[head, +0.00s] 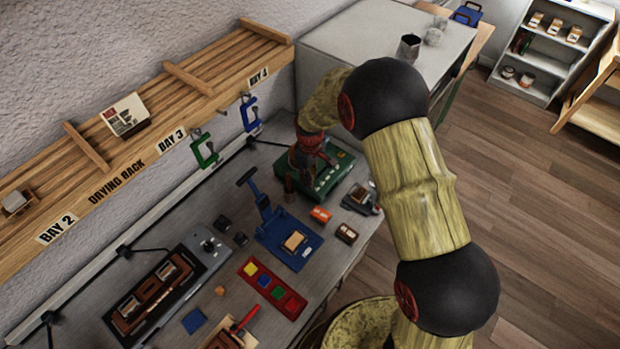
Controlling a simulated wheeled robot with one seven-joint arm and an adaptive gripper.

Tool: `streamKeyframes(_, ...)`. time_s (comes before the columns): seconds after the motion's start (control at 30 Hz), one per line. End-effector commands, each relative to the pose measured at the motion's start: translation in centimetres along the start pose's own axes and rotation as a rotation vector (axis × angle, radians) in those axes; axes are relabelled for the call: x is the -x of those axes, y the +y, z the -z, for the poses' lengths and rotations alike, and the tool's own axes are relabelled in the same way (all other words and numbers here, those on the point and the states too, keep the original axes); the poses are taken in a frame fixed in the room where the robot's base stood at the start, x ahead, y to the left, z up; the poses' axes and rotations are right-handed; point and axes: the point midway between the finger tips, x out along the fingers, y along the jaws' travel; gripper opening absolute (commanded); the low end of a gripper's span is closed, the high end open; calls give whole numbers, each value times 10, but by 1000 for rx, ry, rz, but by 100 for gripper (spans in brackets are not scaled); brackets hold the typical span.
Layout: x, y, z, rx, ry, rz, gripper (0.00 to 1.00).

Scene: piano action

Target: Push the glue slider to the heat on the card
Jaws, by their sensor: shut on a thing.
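A green box-shaped unit (334,180) with small light marks along its front stands on the bench, right of centre. My gripper (304,170) points down over its left, back part. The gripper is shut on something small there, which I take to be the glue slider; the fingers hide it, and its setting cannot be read.
A blue press (289,240), an orange block (320,214) and a brown block (346,233) lie in front of the green unit. A red tray (272,288) of coloured squares is further left.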

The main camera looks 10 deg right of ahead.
Motion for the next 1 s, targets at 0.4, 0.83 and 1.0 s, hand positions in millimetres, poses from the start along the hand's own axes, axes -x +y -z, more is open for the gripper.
streamKeyframes(0.4,0,0,0,0,0,0,0)
streamKeyframes(0.83,0,31,1,-2,2,-1,0)
streamKeyframes(1.0,1,30,1,0,1,-1,0)
